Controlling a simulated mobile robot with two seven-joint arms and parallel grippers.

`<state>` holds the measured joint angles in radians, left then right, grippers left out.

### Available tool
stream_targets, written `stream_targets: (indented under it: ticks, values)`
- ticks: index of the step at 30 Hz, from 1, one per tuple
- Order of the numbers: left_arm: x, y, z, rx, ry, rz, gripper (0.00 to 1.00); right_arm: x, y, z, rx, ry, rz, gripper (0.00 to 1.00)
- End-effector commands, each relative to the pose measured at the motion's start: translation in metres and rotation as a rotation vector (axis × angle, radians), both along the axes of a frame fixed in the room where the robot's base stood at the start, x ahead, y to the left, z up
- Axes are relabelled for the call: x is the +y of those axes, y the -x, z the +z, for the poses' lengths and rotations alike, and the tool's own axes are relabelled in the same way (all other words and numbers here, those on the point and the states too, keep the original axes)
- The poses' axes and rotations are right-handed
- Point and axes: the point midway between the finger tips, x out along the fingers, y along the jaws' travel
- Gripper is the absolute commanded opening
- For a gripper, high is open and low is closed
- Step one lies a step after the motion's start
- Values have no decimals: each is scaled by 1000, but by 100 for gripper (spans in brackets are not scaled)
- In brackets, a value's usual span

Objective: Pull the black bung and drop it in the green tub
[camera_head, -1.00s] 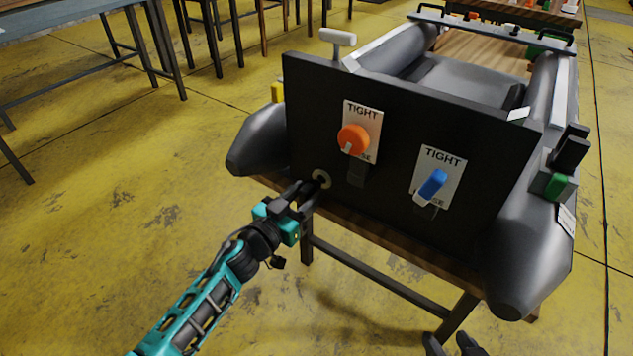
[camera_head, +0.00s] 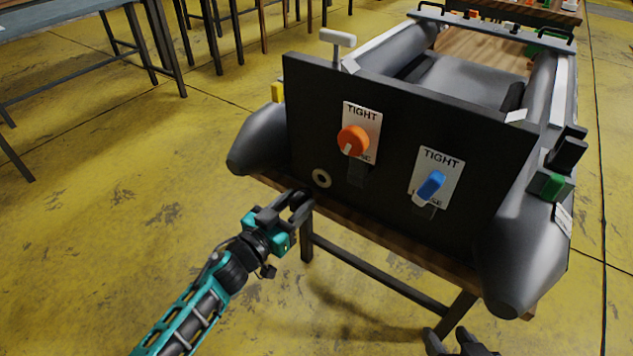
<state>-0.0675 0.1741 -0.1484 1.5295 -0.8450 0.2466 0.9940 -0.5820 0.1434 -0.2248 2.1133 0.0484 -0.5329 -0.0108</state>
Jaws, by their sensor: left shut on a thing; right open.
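My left gripper (camera_head: 297,206) has its fingers shut on a small dark thing, the black bung (camera_head: 300,198) as far as I can tell. The gripper is apart from the ring. My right gripper (camera_head: 456,345) shows only its fingertips at the bottom edge, apart and empty. I cannot make out a green tub for sure; something green (camera_head: 548,42) shows at the far end of the boat, partly hidden.
The grey inflatable boat (camera_head: 535,235) rests on a wooden bench (camera_head: 370,228). The board carries an orange knob (camera_head: 353,140) and a blue knob (camera_head: 431,185) on TIGHT plates. A black and green fitting (camera_head: 553,186) sits on the right tube. Open yellow floor lies at left.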

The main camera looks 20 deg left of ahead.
Motion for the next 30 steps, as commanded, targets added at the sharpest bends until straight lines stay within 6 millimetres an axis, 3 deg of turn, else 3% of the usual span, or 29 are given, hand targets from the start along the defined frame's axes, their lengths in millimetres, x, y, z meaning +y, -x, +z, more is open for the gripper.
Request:
stream_targets:
  ticks: [7, 22, 30]
  values:
    - [1, 2, 0, 0, 1, 0, 0, 0, 0, 1, 0, 0, 0, 51]
    - [10, 29, 1, 0, 1, -1, 0, 0, 0, 12, 1, 0, 0, 51]
    - [12, 33, 0, -1, 0, 0, 0, 0, 0, 13, 1, 0, 0, 51]
